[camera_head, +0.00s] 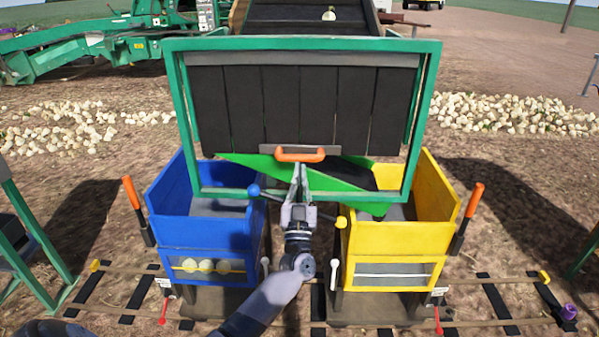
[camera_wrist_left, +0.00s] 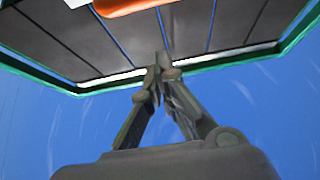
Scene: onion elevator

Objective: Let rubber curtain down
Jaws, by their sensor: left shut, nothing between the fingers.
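The rubber curtain (camera_head: 300,102) is a row of black strips hanging in a green frame (camera_head: 178,110). An orange handle (camera_head: 300,154) sits at the middle of its bottom edge. My left gripper (camera_head: 300,168) is just below the handle, shut and empty. In the left wrist view the closed fingertips (camera_wrist_left: 162,70) point up at the curtain strips (camera_wrist_left: 50,45), near their lower edge, with part of the orange handle (camera_wrist_left: 125,5) at the top. Whether the fingertips touch the curtain I cannot tell. My right gripper is not in view.
A blue bin (camera_head: 205,232) stands left and a yellow bin (camera_head: 398,238) right, with a green chute (camera_head: 345,182) above them. Levers with orange grips (camera_head: 131,192) flank the bins. A conveyor (camera_head: 312,18) rises behind. Onion piles (camera_head: 510,113) lie on the ground.

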